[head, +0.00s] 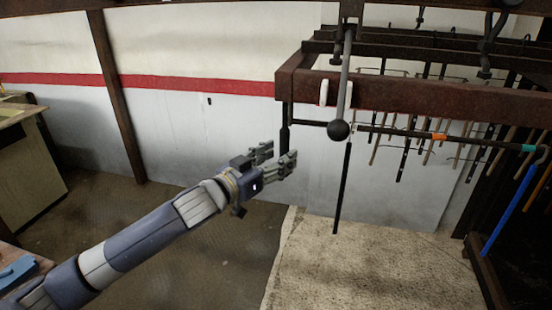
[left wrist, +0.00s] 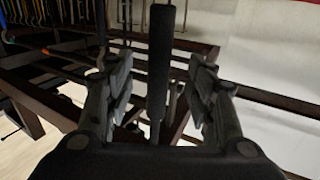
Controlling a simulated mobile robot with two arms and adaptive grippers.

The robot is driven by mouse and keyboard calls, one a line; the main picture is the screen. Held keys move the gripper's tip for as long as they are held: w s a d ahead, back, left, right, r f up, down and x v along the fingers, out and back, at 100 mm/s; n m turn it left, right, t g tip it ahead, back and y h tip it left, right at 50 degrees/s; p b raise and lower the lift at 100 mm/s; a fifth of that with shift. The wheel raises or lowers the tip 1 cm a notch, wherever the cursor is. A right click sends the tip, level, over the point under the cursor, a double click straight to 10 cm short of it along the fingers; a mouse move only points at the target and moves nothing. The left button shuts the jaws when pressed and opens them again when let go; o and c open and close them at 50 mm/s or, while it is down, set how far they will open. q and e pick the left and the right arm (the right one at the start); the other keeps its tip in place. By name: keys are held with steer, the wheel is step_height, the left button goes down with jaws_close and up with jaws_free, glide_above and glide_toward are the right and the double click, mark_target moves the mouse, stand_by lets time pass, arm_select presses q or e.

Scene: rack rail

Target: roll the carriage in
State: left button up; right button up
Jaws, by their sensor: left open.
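The carriage shows in the head view as a long horizontal bar (head: 395,131) with orange and teal bands, hanging under a brown rail frame (head: 400,95). At its left end is a dark upright grip (head: 285,128). My left gripper (head: 277,158) is open, at or just below the lower end of this grip. In the left wrist view, the dark upright grip (left wrist: 160,60) stands between the two open fingers of my left gripper (left wrist: 162,105), with gaps on both sides. Whether it is fully between them in depth is hard to tell. My right gripper is not in view.
A grey lever with a black ball (head: 338,130) hangs in front of the rail. A black rod (head: 342,190) hangs below it. Several hooks and rods hang along the rack. A blue rod (head: 510,210) is at the right. The floor at the left is open.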

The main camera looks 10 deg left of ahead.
arm_select(q)
steer(key=shift+s+r, duration=0.2)
steer(key=shift+r, duration=0.35)
steer(key=shift+w+d+f, duration=0.1)
steer(key=shift+w+d, duration=0.1)
steer(key=shift+w, duration=0.1)
steer(key=shift+w+d+f, duration=0.15)
steer(key=shift+w+d, duration=0.05)
steer(key=shift+w, duration=0.15)
steer(key=shift+w+d, duration=0.1)
steer(key=shift+w, duration=0.1)
steer(key=shift+s, duration=0.2)
steer(key=shift+c, duration=0.2)
steer(key=c, duration=0.4)
jaws_close()
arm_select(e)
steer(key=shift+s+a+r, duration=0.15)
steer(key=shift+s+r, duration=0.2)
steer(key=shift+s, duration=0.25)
